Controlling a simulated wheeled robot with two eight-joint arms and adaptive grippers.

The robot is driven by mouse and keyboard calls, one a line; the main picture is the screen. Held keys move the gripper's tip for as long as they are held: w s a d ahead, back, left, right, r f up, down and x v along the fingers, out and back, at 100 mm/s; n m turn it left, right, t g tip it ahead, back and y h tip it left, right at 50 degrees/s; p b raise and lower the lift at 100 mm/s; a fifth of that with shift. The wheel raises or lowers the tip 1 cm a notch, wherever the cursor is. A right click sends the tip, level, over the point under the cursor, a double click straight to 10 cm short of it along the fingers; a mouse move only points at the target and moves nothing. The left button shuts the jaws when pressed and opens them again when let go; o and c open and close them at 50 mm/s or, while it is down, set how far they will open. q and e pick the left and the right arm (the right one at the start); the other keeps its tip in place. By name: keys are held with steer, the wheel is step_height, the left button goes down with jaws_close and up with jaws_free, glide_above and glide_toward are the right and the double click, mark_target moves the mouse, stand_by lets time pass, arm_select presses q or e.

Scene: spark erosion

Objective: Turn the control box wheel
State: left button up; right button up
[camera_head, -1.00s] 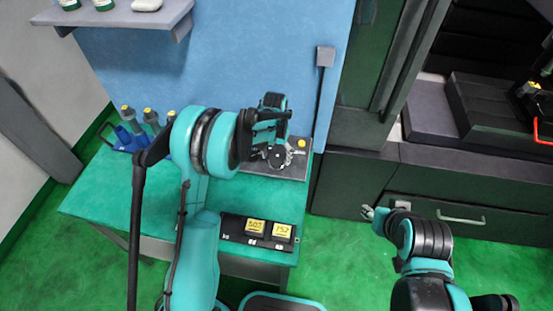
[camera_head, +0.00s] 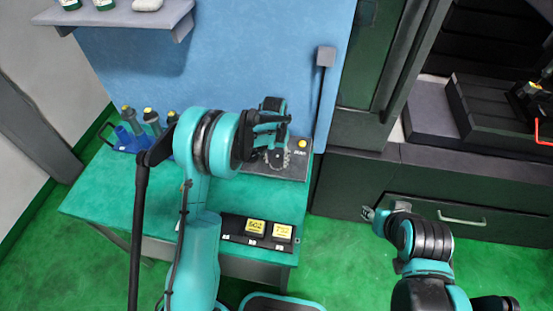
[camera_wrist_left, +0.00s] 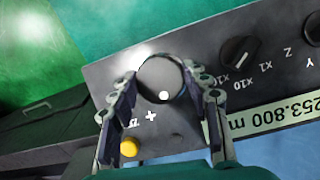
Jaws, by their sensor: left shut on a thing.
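The control box (camera_head: 295,170) lies on the green table, a grey box with a yellow button on it. In the left wrist view the control box (camera_wrist_left: 185,118) shows a round dark wheel (camera_wrist_left: 161,82) with a light dot near its lower edge. My left gripper (camera_wrist_left: 163,98) has one finger on each side of the wheel and is shut on it. In the head view my left gripper (camera_head: 272,140) is over the box, and the arm hides part of the box. My right gripper (camera_head: 372,214) is low at the right, away from the box, too small to judge.
The green table (camera_head: 110,200) holds a black tray with yellow-labelled boxes (camera_head: 256,229) at its front and a blue holder (camera_head: 128,139) at the left. Smaller knobs (camera_wrist_left: 240,52) and a display (camera_wrist_left: 275,118) sit beside the wheel. A dark cabinet (camera_head: 345,185) stands to the right.

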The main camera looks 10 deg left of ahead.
arm_select(q)
steer(key=shift+f, duration=0.1)
steer(key=n+b, duration=0.1)
steer(key=n, duration=0.1)
steer(key=n+h+b, duration=0.1)
steer(key=n, duration=0.1)
steer(key=shift+s+a+f+h, duration=0.1)
steer(key=shift+h, duration=0.2)
steer(key=n+t+h+b, duration=0.1)
steer(key=n, duration=0.2)
steer(key=n+t+b, duration=0.1)
steer(key=n+b, duration=0.1)
steer(key=n, duration=0.1)
steer(key=shift+s+h, duration=0.15)
steer(key=shift+h, duration=0.25)
steer(key=n+t+b, duration=0.1)
steer(key=n, duration=0.1)
steer(key=n+b, duration=0.1)
steer(key=n, duration=0.2)
steer(key=shift+t+h, duration=0.3)
steer(key=shift+t, duration=0.1)
steer(key=n+t+b, duration=0.1)
steer(key=n, duration=0.1)
steer(key=n+t+b, duration=0.1)
steer(key=n, duration=0.2)
steer(key=shift+s+n, duration=0.15)
steer(key=shift+n, duration=0.15)
steer(key=o, duration=1.2)
steer(key=shift+c, duration=0.2)
